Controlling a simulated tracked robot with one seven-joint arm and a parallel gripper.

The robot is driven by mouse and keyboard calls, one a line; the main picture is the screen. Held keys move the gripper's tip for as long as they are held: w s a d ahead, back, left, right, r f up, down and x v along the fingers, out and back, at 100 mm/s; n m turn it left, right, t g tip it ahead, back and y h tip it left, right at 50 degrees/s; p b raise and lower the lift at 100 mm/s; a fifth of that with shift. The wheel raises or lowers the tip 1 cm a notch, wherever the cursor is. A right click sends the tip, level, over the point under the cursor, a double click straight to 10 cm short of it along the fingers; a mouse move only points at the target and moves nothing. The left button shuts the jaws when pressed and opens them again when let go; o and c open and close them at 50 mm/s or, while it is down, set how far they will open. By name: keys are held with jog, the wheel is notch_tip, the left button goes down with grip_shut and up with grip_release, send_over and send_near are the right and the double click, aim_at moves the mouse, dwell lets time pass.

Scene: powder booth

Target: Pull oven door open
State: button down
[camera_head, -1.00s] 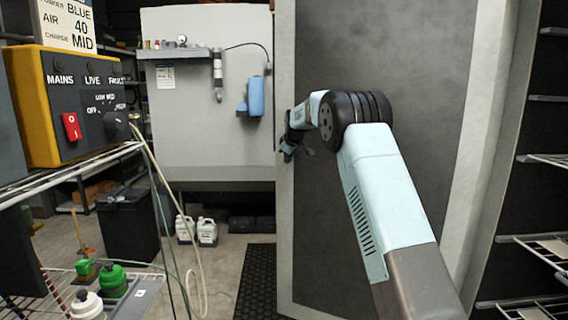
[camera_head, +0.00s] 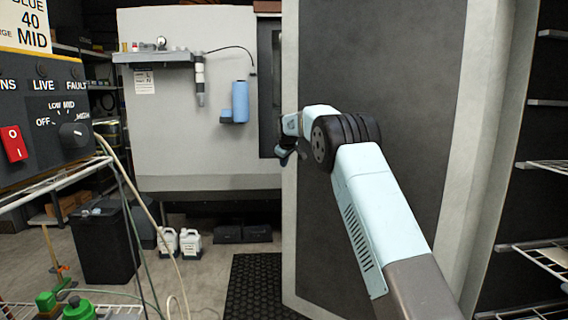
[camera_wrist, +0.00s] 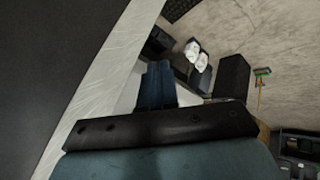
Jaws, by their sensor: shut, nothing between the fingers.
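The oven door (camera_head: 415,110) is a tall dark grey panel with a pale frame, upright in the middle and right of the head view. In the wrist view the door (camera_wrist: 60,60) fills the left side, its pale edge running diagonally. My gripper (camera_head: 285,158) is at the door's left edge, about mid-height, partly hidden by my wrist. In the wrist view my gripper's blue fingers (camera_wrist: 156,85) are together and empty, beside the pale edge. I cannot tell whether they touch the door. No handle is visible.
A yellow-and-grey control box (camera_head: 45,130) stands on a wire rack at left, with cables hanging down. A pale booth (camera_head: 170,110) is behind. White jugs (camera_head: 190,243), a black bin (camera_head: 103,245) and a black mat (camera_head: 255,285) are on the floor. Wire shelves (camera_head: 545,250) line the right.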

jog(key=s+a+r, duration=0.2)
jog(key=s+r, duration=0.6)
jog(key=s, duration=0.2)
jog(key=s+d+r+m, duration=0.2)
jog(key=s+d+r, duration=0.15)
jog(key=s, duration=0.65)
jog(key=s+d+r+m+g, duration=0.15)
jog(key=s+d, duration=0.35)
jog(key=s, duration=0.6)
jog(key=s+d+r+m+t, duration=0.1)
jog(key=s+d+r+m, duration=0.2)
jog(key=s, duration=0.7)
jog(key=s+d+f+m, duration=0.1)
jog(key=s+f, duration=0.3)
jog(key=s, duration=0.6)
jog(key=s+d+f+m+g, duration=0.1)
jog(key=s+f, duration=0.3)
jog(key=s, duration=0.6)
jog(key=s+d+f+m, duration=0.1)
jog(key=s+d+f, duration=0.2)
jog(key=s, duration=0.7)
jog(key=shift+d+f+m+h, duration=0.35)
jog(key=shift+f+h, duration=0.05)
jog(key=shift+f, duration=0.5)
jog(key=shift+a, duration=0.15)
